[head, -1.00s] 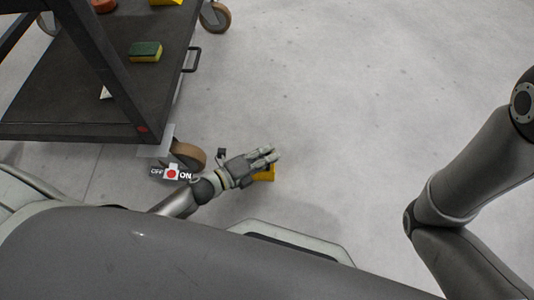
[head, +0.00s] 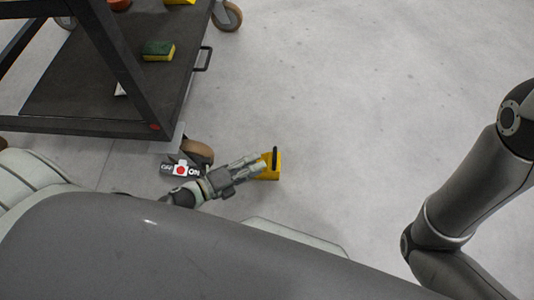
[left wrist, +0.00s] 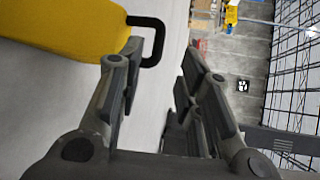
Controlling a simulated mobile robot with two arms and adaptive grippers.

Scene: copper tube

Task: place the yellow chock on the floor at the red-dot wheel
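The yellow chock (head: 269,169), with a black handle, appears to rest on the floor to the right of the front cart wheel (head: 198,151), apart from it. A red dot (head: 155,127) marks the cart corner above this wheel. My left gripper (head: 258,164) is low, between wheel and chock, its fingertips close to the chock. In the left wrist view, the fingers (left wrist: 153,65) are spread with a gap between them. The chock (left wrist: 65,32) is at upper left there, its handle beyond the gap. Contact cannot be told. My right gripper is out of view.
The dark cart (head: 100,98) stands at upper left, carrying a green and yellow sponge (head: 158,50). A red-dot OFF/ON brake pedal (head: 180,169) sits at the front wheel. Another wheel (head: 227,16) is farther back. Floor to the right is clear.

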